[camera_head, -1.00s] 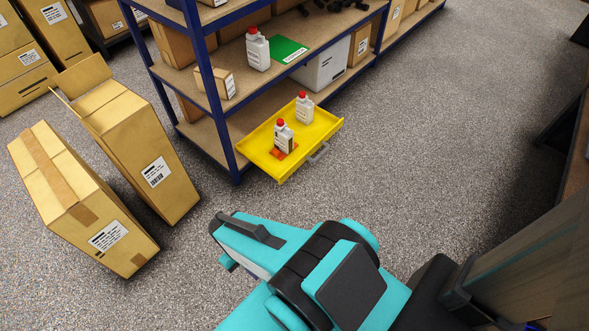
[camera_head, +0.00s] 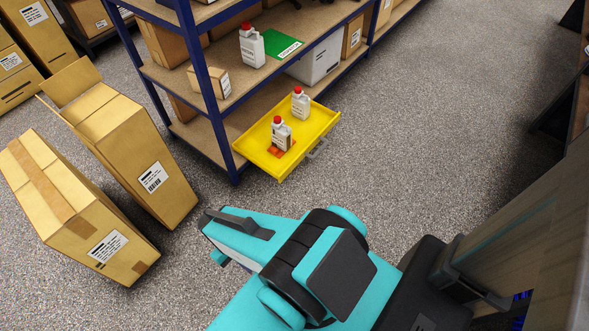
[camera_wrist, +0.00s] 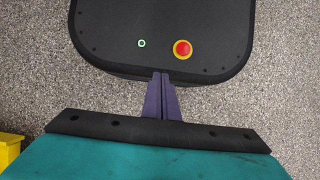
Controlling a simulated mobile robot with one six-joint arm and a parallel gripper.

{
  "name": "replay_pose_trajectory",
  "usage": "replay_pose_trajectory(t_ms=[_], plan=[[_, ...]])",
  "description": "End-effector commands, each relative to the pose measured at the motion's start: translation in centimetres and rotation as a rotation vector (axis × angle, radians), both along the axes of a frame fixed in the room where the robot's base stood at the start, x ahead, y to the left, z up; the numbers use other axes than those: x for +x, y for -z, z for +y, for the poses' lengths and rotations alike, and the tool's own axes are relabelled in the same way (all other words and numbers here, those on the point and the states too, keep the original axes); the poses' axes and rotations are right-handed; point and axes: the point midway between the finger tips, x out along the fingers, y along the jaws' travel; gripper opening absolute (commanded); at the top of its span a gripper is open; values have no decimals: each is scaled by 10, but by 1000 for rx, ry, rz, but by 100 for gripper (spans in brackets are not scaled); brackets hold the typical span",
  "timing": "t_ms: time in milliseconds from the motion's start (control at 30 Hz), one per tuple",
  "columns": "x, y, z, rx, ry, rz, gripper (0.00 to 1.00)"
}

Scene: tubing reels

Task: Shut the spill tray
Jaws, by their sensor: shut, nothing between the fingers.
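The yellow spill tray (camera_head: 257,153) stands pulled out from the lowest level of the blue-framed shelf in the head view. A grey handle (camera_head: 317,149) is on its front edge. Two white bottles with red caps, a nearer one (camera_head: 281,137) and a farther one (camera_head: 300,106), stand upright in it. The nearer stands at an orange-red patch. A corner of the tray also shows in the wrist view (camera_wrist: 8,151). My gripper (camera_wrist: 162,78) is shut and empty, well apart from the tray. In the head view my arm hides its fingers.
Two tall cardboard boxes, one nearer (camera_head: 75,205) and one farther (camera_head: 140,145), stand on the floor left of the tray. The shelf's blue post (camera_head: 222,125) rises beside the tray. Grey floor (camera_head: 420,130) is clear in front and to the right.

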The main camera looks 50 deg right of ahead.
Motion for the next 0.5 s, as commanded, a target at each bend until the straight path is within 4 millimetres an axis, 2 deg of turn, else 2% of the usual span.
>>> replay_pose_trajectory(t_ms=[367, 467, 500], plan=[[5, 6, -2, 0, 46, -8, 0], [12, 13, -6, -1, 114, -20, 0], [16, 17, -15, -2, 145, -26, 0]])
